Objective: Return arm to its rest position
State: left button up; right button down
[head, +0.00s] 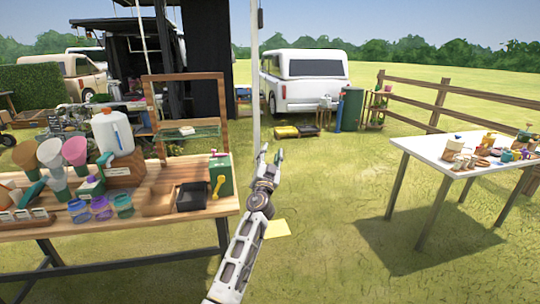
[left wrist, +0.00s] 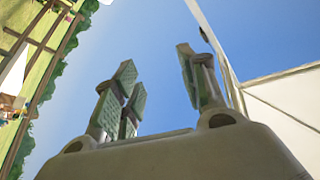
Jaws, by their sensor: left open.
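My left gripper (head: 268,158) is raised in front of me in the head view, to the right of the wooden table (head: 150,222). Its fingers point up and stand apart, with nothing between them. In the left wrist view the two fingers of this gripper (left wrist: 158,90) are spread against blue sky, and the gap is empty. My left arm (head: 238,260) comes up from the bottom of the head view. My right gripper does not show in either view.
The wooden table holds cups, jars, a white jug (head: 112,132) and a black tray (head: 192,196). A pale pole (head: 256,80) stands behind the gripper. A white table (head: 470,150) with small items is at right. Open grass lies between the tables.

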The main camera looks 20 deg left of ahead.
pick_arm(q)
jog(key=shift+d, duration=0.1)
dwell(0.5)
